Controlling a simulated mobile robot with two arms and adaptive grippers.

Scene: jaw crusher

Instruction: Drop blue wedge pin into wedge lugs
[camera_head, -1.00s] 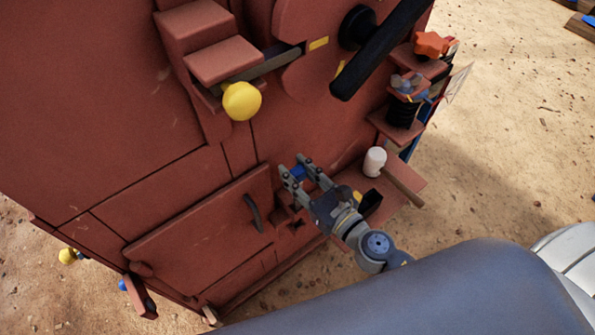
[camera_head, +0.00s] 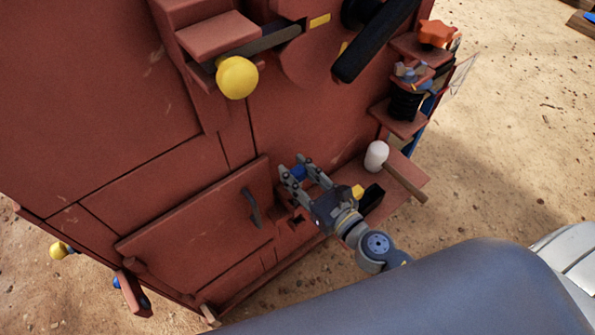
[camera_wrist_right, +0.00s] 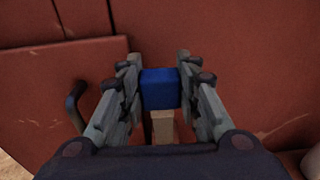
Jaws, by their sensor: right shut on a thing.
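My right gripper (camera_head: 304,171) is shut on the blue wedge pin (camera_head: 298,173), in front of the red crusher wall. In the right wrist view the pin's blue block (camera_wrist_right: 160,88) sits between the two fingertips (camera_wrist_right: 158,72). A tan, narrower piece (camera_wrist_right: 163,127) shows just below the blue block; I cannot tell whether it is part of the pin. Small red lug-like parts (camera_head: 297,219) are below the gripper, beside the hatch, partly hidden by it. I cannot tell for sure that these are the wedge lugs. My left gripper is not in view.
A hatch with a dark handle (camera_head: 251,207) is left of the gripper. To the right, a red ledge (camera_head: 407,174) carries a white-headed mallet (camera_head: 376,155) and a black box-like part (camera_head: 371,198). A yellow ball knob (camera_head: 237,77) and black bar (camera_head: 375,42) project above.

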